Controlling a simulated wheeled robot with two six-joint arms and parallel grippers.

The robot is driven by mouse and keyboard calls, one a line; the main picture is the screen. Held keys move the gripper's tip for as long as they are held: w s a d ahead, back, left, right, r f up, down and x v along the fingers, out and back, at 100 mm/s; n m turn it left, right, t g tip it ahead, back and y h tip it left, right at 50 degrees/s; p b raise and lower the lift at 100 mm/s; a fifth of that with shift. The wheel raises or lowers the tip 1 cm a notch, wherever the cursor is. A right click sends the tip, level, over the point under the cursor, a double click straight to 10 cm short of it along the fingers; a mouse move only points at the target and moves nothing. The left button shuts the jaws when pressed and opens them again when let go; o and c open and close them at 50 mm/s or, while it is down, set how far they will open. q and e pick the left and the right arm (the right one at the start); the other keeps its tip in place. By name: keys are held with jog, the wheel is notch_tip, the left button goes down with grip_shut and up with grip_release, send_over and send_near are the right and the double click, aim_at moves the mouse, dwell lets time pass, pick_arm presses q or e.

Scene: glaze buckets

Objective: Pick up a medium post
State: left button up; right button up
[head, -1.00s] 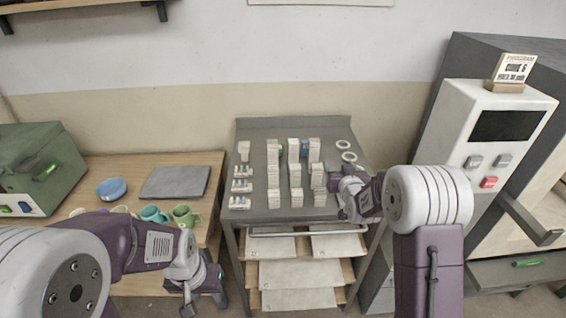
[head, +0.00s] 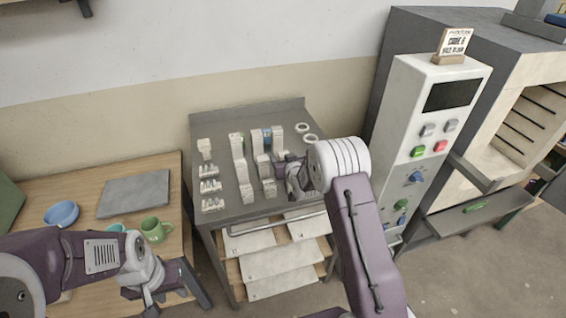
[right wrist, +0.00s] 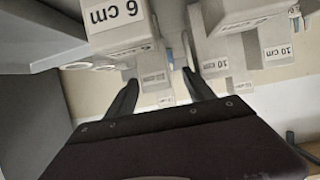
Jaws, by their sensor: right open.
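White posts of several heights stand in columns on a grey metal cart (head: 228,212). Some carry labels in the right wrist view: a 6 cm post (right wrist: 112,30) looms close at the top left, and 10 cm posts (right wrist: 278,35) stand at the right. My right gripper (head: 290,180) is low among the posts at the cart's right side. In the right wrist view its two fingers (right wrist: 160,82) are apart, with posts beyond them and no post clearly held. My left gripper (head: 172,292) hangs at the wooden table's front right, fingers apart and empty.
White rings (head: 303,128) lie at the cart's back right. A wooden table at left holds a blue bowl (head: 62,213), a grey slab (head: 135,194) and a green mug (head: 156,230). A white control panel (head: 435,110) and kiln stand close at right.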

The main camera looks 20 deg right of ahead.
jog(key=shift+d, duration=0.1)
jog(key=shift+w+d, duration=0.15)
jog(key=shift+w, duration=0.2)
jog(key=p+x, duration=0.1)
jog(key=x, duration=0.2)
jog(key=shift+w+f, duration=0.15)
jog(key=shift+w, duration=0.2)
jog(key=shift+w+f, duration=0.2)
jog(key=shift+w, duration=0.2)
jog(key=shift+s+r, duration=0.1)
jog(key=shift+s, duration=0.05)
jog(key=shift+c, duration=1.2)
grip_shut()
